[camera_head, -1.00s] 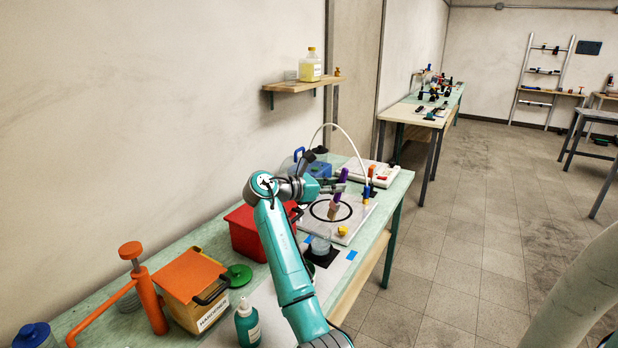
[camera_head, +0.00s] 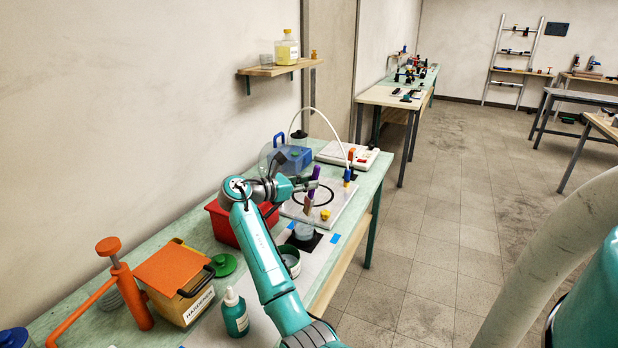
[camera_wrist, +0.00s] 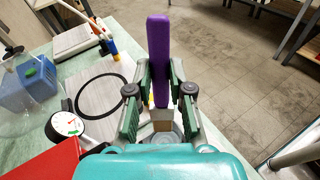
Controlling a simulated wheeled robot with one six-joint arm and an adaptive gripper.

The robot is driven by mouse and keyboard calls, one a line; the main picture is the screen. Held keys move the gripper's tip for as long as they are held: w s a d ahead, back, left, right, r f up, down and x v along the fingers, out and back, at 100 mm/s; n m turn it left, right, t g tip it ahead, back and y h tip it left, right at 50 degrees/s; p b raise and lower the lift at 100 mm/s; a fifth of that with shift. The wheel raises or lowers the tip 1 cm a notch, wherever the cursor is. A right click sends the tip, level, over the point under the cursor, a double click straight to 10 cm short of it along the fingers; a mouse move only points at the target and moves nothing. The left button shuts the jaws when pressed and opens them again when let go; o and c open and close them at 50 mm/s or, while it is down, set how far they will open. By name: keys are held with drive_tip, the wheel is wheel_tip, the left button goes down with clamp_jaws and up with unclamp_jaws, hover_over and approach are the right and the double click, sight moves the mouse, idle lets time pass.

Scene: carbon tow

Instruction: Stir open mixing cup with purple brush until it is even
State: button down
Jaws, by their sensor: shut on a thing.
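My gripper (camera_head: 312,185) is shut on the upright purple brush (camera_head: 315,176). In the wrist view the purple handle (camera_wrist: 159,58) stands between the two fingers of the gripper (camera_wrist: 160,88). The brush's tan lower end (camera_head: 307,207) points down. A translucent cup (camera_head: 304,231), which looks like the mixing cup, stands on a dark square on the bench. In the head view the brush tip is just above the cup's rim and appears apart from it. The cup's round rim (camera_wrist: 161,133) is partly hidden behind the brush and gripper in the wrist view. Its contents cannot be made out.
A pale plate (camera_head: 342,207) with a black ring and a yellow knob lies beyond the cup. A red bin (camera_head: 228,228) and an open can (camera_head: 291,260) are close by. A white hose (camera_head: 336,133) arches behind. A dial gauge (camera_wrist: 66,124) shows left.

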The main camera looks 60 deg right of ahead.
sight(307, 205)
drive_tip(key=shift+w+a+f, duration=0.15)
drive_tip(key=shift+w+f, duration=0.05)
drive_tip(key=shift+f, duration=1.15)
drive_tip(key=shift+w+a+f, duration=0.15)
drive_tip(key=shift+w+f, duration=0.1)
drive_tip(key=shift+f, duration=1.05)
drive_tip(key=shift+w+a+f, duration=0.15)
drive_tip(key=shift+w+f, duration=0.05)
drive_tip(key=shift+f, duration=1.15)
drive_tip(key=shift+a, duration=0.15)
